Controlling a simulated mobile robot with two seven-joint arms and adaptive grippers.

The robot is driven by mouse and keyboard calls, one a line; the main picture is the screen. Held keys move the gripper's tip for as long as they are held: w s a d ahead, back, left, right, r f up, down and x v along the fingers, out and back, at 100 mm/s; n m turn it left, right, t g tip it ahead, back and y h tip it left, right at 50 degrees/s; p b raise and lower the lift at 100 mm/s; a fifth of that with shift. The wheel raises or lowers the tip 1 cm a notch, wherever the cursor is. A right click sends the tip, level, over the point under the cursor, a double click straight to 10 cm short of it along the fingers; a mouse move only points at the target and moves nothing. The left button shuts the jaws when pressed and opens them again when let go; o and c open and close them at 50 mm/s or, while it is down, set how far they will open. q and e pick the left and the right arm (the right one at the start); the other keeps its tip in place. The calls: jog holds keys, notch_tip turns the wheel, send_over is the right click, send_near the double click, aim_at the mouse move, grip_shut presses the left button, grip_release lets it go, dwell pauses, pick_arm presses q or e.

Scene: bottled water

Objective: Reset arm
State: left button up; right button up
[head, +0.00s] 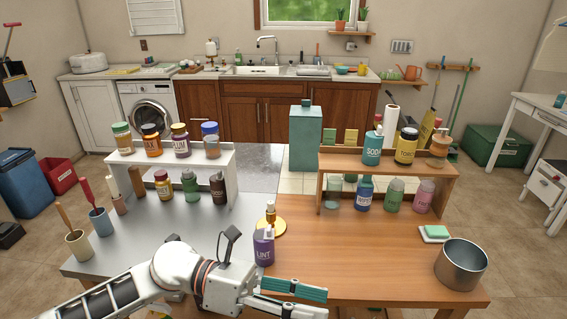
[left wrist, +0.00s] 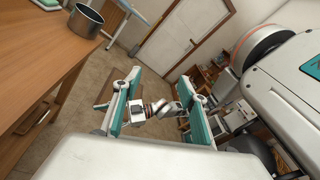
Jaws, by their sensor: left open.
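My left arm comes in from the left along the front edge of the tables in the head view. Its gripper (head: 293,297) points right, near the front edge of the wooden table (head: 350,262). The teal fingers are apart, with nothing held between them. The left wrist view also shows the open fingers (left wrist: 158,88). A white jointed part with dark and reddish rings shows between them there, apparently farther off; I cannot tell for sure what it is. A purple bottle marked LINT (head: 264,249) stands just behind my left wrist. My right gripper is not seen.
A metal pot (head: 461,263) stands at the table's front right, beside a green sponge on a dish (head: 434,233). A white shelf (head: 215,163) and a wooden shelf (head: 385,180) hold several bottles and jars. Cups with utensils (head: 78,245) stand front left. The wooden table's middle is clear.

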pick_arm(q)
jog(key=w+a+r+n+t+h, duration=0.1)
jog(key=w+n+t+h, duration=0.1)
jog(key=w+n+t, duration=0.5)
jog(key=a+n+t+h, duration=0.1)
jog(key=n+t, duration=0.4)
jog(key=n, duration=0.5)
jog(key=w+a+f+n+t+y, duration=0.4)
jog(key=a+f+n+t+y, duration=0.5)
jog(key=n, duration=0.5)
jog(key=s+a+f+n+g+y, duration=0.2)
jog(key=s+a+f+n, duration=0.2)
jog(key=f, duration=0.4)
jog(key=s+a+f+n+g+y, duration=0.2)
jog(key=s+a+f+n, duration=0.3)
jog(key=f, duration=0.4)
jog(key=s+a+f+n+g+y, duration=0.2)
jog(key=s+a+f+n+y, duration=0.2)
jog(key=f, duration=0.5)
jog(key=shift+s+a+n+g, duration=0.3)
jog(key=shift+s+n, duration=0.15)
jog(key=shift+n, duration=0.55)
